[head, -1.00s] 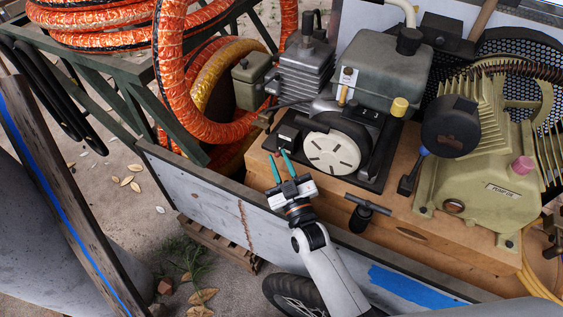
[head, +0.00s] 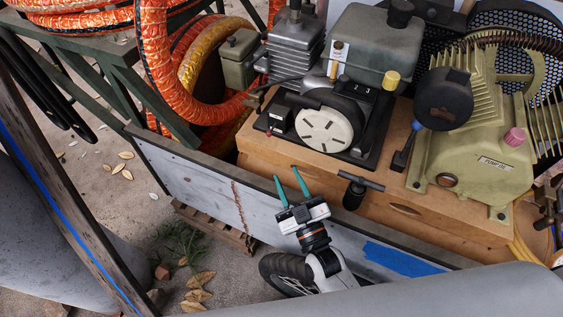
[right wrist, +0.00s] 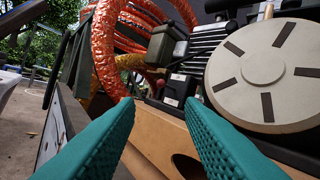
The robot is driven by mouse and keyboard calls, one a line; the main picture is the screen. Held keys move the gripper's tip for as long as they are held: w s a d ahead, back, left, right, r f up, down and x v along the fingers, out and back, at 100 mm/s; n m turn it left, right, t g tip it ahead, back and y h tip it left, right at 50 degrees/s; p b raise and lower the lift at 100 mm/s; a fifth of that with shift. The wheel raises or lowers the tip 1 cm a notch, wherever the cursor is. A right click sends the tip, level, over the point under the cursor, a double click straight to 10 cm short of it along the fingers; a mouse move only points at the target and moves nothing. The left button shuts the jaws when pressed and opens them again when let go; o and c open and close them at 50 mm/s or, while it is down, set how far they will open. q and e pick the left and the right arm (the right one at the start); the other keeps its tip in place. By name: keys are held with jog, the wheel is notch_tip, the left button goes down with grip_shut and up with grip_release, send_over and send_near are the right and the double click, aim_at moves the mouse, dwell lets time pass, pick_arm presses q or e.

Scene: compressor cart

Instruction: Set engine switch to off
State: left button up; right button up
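The engine (head: 300,70) stands on a wooden base, with a round white slotted recoil cover (head: 323,130) on its front. A small black switch box (head: 277,117) sits left of the cover. In the right wrist view a small red knob (right wrist: 160,83) shows beside a black box with a white label (right wrist: 180,87), ahead of the fingers. I cannot read its marking or tell the switch position. My right gripper (head: 286,175) is open and empty, its teal fingers apart. It is in front of the wooden base, clear of the box. My left gripper is not in view.
A black T-handle (head: 356,188) stands near the base's front. The cart's grey side panel (head: 205,185) runs below. Orange hoses (head: 170,75) hang at the left.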

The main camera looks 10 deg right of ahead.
jog(key=shift+s+d+f, duration=0.15)
jog(key=shift+s, duration=0.5)
jog(key=w+a+r+n+g+y+p, duration=0.35)
jog(key=a+r+g, duration=0.2)
jog(key=a, duration=0.55)
jog(key=w+a+r+n+g+y+p, duration=0.35)
jog(key=a+r+n+p, duration=0.2)
jog(key=a, duration=0.45)
jog(key=n+g+h+p, duration=0.8)
jog(key=n+h+p, duration=0.35)
jog(key=h, duration=0.35)
send_near(268, 133)
jog(key=shift+m, duration=0.45)
jog(key=p+x, duration=0.2)
jog(key=x, duration=0.6)
jog(key=shift+d, duration=0.1)
